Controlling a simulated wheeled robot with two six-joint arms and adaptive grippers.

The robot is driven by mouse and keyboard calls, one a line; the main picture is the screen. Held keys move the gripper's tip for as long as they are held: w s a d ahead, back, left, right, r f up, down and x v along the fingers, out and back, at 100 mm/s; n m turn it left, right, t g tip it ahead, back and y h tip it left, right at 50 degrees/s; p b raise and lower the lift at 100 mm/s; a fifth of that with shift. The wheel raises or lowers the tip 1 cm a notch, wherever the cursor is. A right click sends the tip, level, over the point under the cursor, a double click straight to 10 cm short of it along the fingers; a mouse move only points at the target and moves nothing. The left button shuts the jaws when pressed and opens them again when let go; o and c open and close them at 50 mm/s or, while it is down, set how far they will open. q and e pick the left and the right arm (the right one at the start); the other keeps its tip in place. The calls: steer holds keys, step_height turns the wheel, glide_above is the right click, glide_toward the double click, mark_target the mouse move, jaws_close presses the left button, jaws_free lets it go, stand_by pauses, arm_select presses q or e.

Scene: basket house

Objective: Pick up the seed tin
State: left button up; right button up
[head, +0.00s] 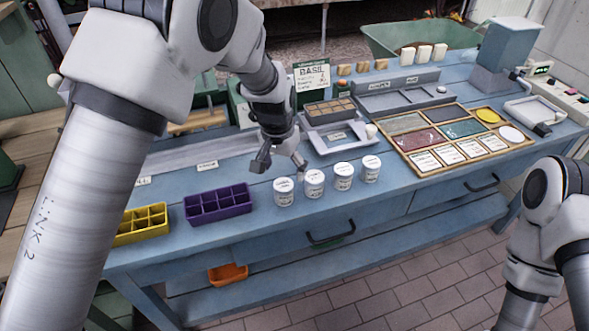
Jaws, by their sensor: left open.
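Several white lidded tins with printed labels stand upright in a row near the front edge of the blue bench. From left to right, I see the first tin (283,193), the second tin (314,184), the third tin (344,177) and the last tin (371,169). The labels are too small to read, so I cannot tell which is the seed tin. My left gripper (280,166) is open and empty, fingers down, just above and behind the first two tins. My right arm shows at the lower right, but its gripper is not in view.
A purple divided tray (218,204) and a yellow divided tray (142,226) stand left of the tins. Behind are a grey tray (352,143) and a wooden sorting board (398,158). An orange bin (228,274) sits on the lower shelf. The bench front (400,190) right of the tins is clear.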

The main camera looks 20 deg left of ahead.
mark_target(283, 186)
arm_select(q)
steer(key=shift+w+f, duration=0.5)
steer(key=shift+w, duration=0.05)
steer(key=s, duration=0.2)
steer(key=s+f, duration=0.1)
steer(key=s, duration=0.1)
steer(key=shift+p, duration=0.4)
steer(key=w+f, duration=0.1)
steer(key=f, duration=0.2)
steer(key=w+f, duration=0.1)
steer(key=f, duration=0.1)
steer(key=shift+w, duration=0.3)
steer(key=shift+s+r, duration=0.25)
steer(key=shift+r, duration=0.05)
steer(key=shift+c, duration=0.7)
steer(key=shift+s+r, duration=0.2)
steer(key=shift+s, duration=0.05)
steer(key=c, duration=1.1)
steer(key=shift+w+f, duration=0.1)
steer(key=shift+f, duration=0.05)
arm_select(e)
steer(key=shift+s+r, duration=0.8)
steer(key=shift+s, duration=0.05)
